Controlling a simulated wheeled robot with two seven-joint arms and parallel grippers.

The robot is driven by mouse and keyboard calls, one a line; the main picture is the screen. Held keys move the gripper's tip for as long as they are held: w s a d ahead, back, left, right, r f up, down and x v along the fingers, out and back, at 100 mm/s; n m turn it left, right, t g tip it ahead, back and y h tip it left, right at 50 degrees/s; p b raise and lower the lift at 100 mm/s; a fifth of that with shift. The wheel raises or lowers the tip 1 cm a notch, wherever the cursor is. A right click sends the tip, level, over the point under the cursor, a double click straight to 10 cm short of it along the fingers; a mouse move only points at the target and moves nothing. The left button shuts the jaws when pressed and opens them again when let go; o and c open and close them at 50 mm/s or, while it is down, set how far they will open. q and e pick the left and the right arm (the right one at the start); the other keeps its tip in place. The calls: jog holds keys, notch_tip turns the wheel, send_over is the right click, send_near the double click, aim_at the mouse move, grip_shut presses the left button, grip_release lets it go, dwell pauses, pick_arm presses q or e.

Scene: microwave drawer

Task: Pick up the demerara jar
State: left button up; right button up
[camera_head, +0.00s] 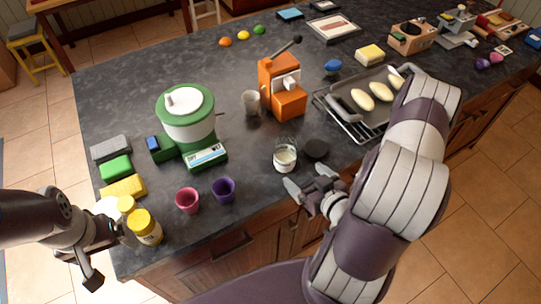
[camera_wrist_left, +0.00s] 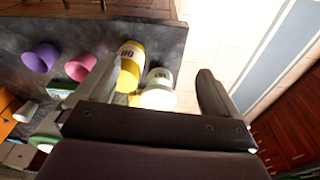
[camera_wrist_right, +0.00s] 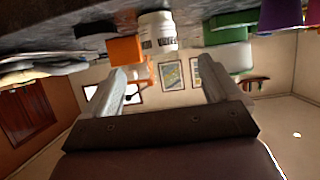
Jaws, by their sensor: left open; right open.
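I cannot read which jar is the demerara jar. A yellow-lidded labelled jar (camera_head: 145,228) stands at the counter's front left corner. It shows yellow in the left wrist view (camera_wrist_left: 131,57), beside a whitish labelled jar (camera_wrist_left: 158,90). A clear jar with pale contents (camera_head: 285,157) stands near the front edge. A white labelled jar (camera_wrist_right: 158,34) shows in the right wrist view. My left gripper (camera_head: 97,245) is open and empty beside the corner jars, which appear between its fingers in its wrist view. My right gripper (camera_head: 307,183) is open and empty, just in front of the clear jar.
A pink cup (camera_head: 187,200) and a purple cup (camera_head: 223,189) stand between the jars. A dark round lid (camera_head: 316,149) lies right of the clear jar. A green-and-white machine (camera_head: 188,115), an orange machine (camera_head: 283,88) and a bread tray (camera_head: 350,116) stand behind. Sponges (camera_head: 115,167) line the left edge.

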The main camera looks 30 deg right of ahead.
aim_at(291, 162)
jog(key=shift+w+d+f+p, duration=0.15)
jog(key=shift+w+d+f, duration=0.25)
jog(key=shift+w, duration=0.2)
jog(key=shift+w+d+f+p, duration=0.15)
jog(key=shift+w+d+f, duration=0.1)
jog(key=shift+w+d, duration=0.25)
jog(key=w, duration=0.1)
jog(key=w+a+f, duration=0.1)
jog(key=w, duration=0.2)
jog(key=shift+w+a+f, duration=0.15)
jog(key=shift+a+f, duration=0.05)
jog(key=shift+a, duration=0.1)
jog(key=p+x, duration=0.2)
jog(key=x, duration=0.2)
jog(key=shift+w+f, duration=0.1)
jog(key=shift+w, duration=0.15)
jog(key=shift+w+a+f, duration=0.15)
jog(key=shift+w+a, duration=0.05)
jog(key=shift+w, duration=0.1)
jog(key=shift+s, duration=0.1)
jog(key=c, duration=0.6)
pick_arm(q)
jog(key=r, duration=0.1)
jog(key=d+r, duration=0.1)
jog(key=r, duration=0.1)
jog(key=shift+s+d, duration=0.15)
jog(key=shift+s, duration=0.05)
pick_arm(e)
jog(key=c, duration=0.5)
